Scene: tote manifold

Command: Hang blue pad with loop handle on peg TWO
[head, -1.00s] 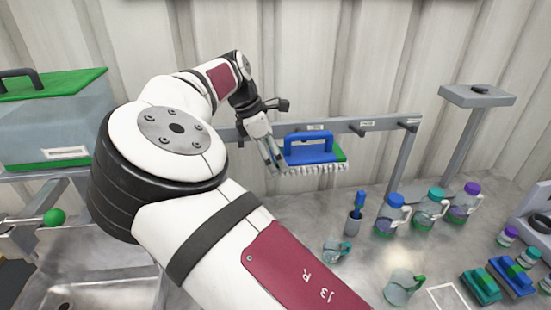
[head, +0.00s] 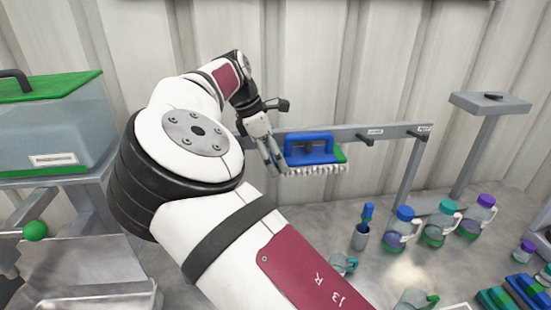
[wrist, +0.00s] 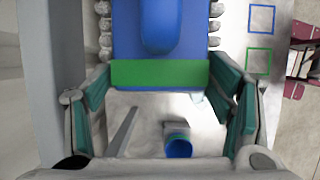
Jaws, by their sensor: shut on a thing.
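The blue pad (head: 322,158) has a blue loop handle on top, a green end and pale bristles underneath. It is held level in front of the rail (head: 342,131). My gripper (head: 276,160) is at the pad's left end, shut on it. In the wrist view the pad (wrist: 129,35) and its green band (wrist: 160,73) sit between my two fingers (wrist: 160,84). A dark shape shows inside the loop; I cannot tell whether it is a peg. One peg (head: 366,139) shows right of the pad and another (head: 419,134) at the rail's right end. Peg numbers are unreadable.
A clear tote (head: 52,128) with a green lid stands at left, near a green ball knob (head: 35,231). Several jugs (head: 402,232) and a holder with a blue brush (head: 361,236) stand on the counter below the rail. A grey stand (head: 484,140) is at right.

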